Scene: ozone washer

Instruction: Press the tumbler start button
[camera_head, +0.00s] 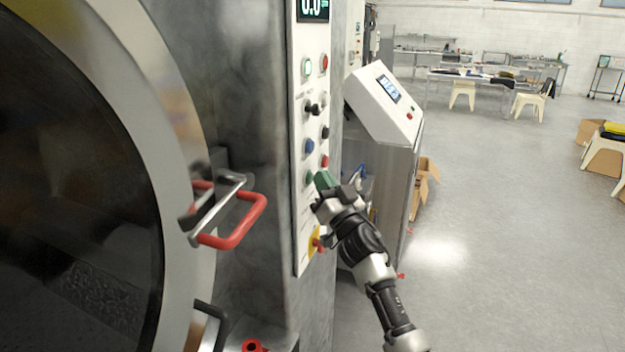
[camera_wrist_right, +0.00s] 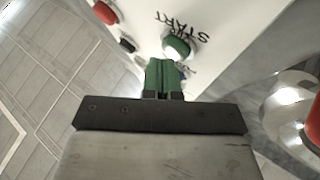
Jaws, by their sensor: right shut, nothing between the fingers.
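The green start button (camera_wrist_right: 177,47) sits on the white control panel, below the word START, which appears upside down in the right wrist view. In the head view it is the green button (camera_head: 308,178) low on the panel (camera_head: 303,215). My right gripper (camera_head: 323,181) is shut and empty, its green fingertips just right of the button. In the right wrist view the fingertips (camera_wrist_right: 164,73) are right below the button; I cannot tell whether they touch it. My left gripper is not in view.
A red button (camera_head: 325,161) and a blue button (camera_head: 309,146) are close to the fingertips. A red emergency knob (camera_head: 318,245) on yellow is below. The washer door's red handle (camera_head: 240,232) juts out at left. A second console (camera_head: 385,100) stands behind; open floor lies right.

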